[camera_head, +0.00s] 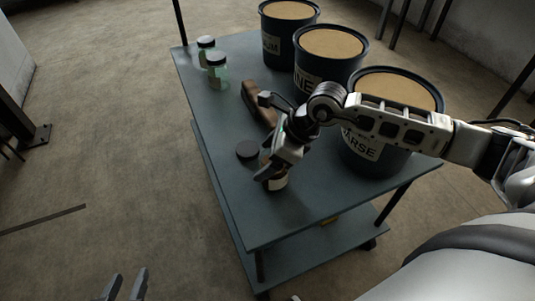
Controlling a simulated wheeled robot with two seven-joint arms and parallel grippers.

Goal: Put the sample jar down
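The sample jar (278,184), with a pale label, is at the near part of the blue-grey cart top. My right gripper (272,173) reaches in from the right and is shut on it, hiding most of its upper part. I cannot tell whether the jar's base touches the cart top. A dark round lid (247,150) lies just left of the gripper. My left gripper (125,286) is at the bottom left, off the cart, with its fingers apart and empty.
The cart top (262,222) is bare at its near end. Three dark buckets (380,120) of tan material line its right side. Two greenish jars with black lids (217,72) stand at the far left. A brown object (256,101) lies behind the gripper.

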